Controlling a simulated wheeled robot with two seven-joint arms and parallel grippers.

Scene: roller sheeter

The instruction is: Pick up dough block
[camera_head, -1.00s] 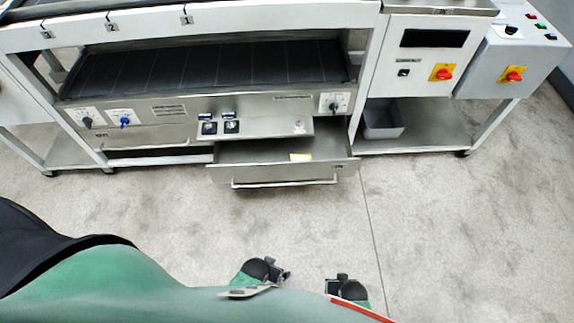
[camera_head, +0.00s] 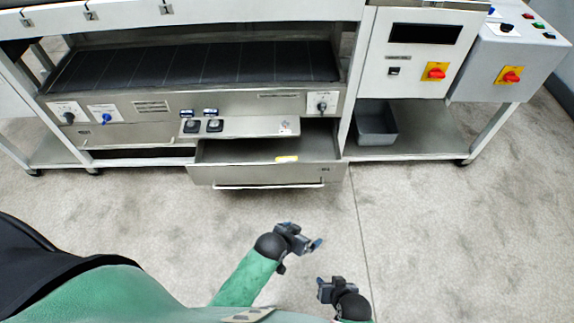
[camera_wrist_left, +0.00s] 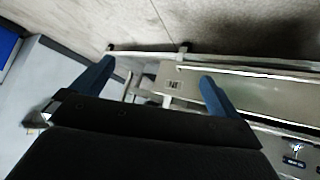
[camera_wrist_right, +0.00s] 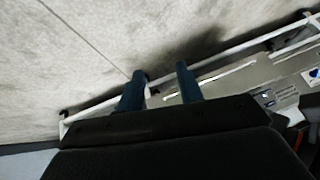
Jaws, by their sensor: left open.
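A small yellow piece (camera_head: 287,158) lies in or at the open steel drawer (camera_head: 265,174) of the machine in the head view; I cannot tell whether it is the dough block or a label. No other dough block can be made out. My left gripper (camera_head: 314,243) is over the floor in front of the drawer, open and empty; its spread blue fingers show in the left wrist view (camera_wrist_left: 154,85). My right gripper (camera_head: 322,287) is lower and nearer to me, also apart from the drawer. Its fingers have a narrower gap in the right wrist view (camera_wrist_right: 160,88) and hold nothing.
The machine has a dark belt (camera_head: 200,65) above the drawer and a small control shelf (camera_head: 240,127) over the drawer's left part. A grey bin (camera_head: 376,125) stands on the lower shelf at right. Red-and-yellow switches (camera_head: 436,72) are at upper right. The floor (camera_head: 420,230) is clear.

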